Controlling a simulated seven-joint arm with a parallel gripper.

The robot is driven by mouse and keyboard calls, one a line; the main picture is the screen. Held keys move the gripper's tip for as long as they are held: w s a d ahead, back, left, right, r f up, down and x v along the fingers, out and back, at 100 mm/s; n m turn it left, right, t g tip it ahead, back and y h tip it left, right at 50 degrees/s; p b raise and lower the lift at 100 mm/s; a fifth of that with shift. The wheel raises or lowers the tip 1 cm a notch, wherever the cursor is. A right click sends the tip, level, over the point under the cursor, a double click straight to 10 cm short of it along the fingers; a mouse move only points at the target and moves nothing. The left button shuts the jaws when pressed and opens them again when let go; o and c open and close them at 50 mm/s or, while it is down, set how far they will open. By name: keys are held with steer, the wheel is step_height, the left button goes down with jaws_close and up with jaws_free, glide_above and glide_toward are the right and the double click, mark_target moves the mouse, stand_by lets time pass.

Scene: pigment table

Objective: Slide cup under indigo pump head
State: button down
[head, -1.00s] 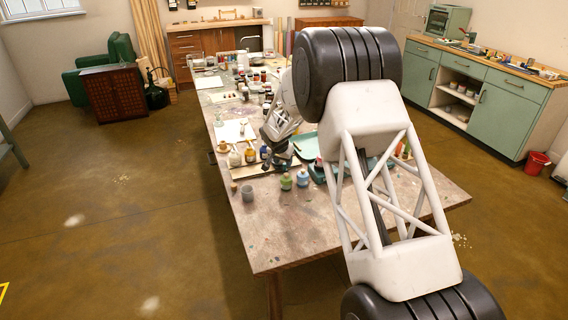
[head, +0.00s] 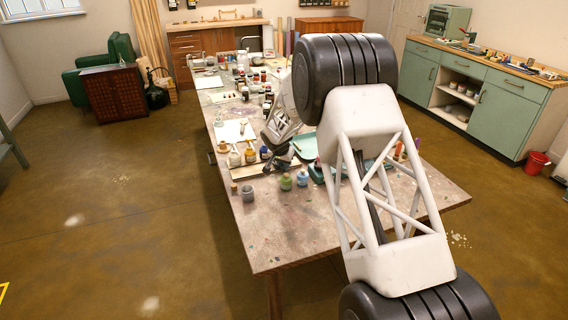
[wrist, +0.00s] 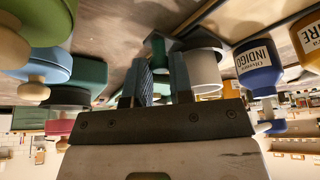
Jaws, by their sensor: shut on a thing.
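The wrist view is upside down. The indigo bottle (wrist: 258,65) has a blue body, a white INDIGO label and a pump head (wrist: 268,126); in the head view the bottle (head: 265,153) stands in a row. A pale grey cup (wrist: 206,72) stands beside it on a dark base, with a gap between cup and bottle. My gripper (wrist: 160,72) is shut on a dark green handle (wrist: 154,48) that appears joined to the cup's base; the join is partly hidden. In the head view my gripper (head: 274,160) is low at the row, and the cup is hidden.
An ochre bottle (head: 251,155) stands next to the indigo one. The table's front (head: 300,235) is clear.

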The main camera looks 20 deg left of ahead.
steer(key=shift+s+a, duration=1.55)
steer(key=shift+a, duration=0.05)
steer(key=c, duration=1)
jaws_free()
steer(key=shift+r, duration=0.1)
steer(key=shift+v, duration=3.8)
steer(key=shift+s, duration=0.1)
steer(key=shift+d, duration=0.1)
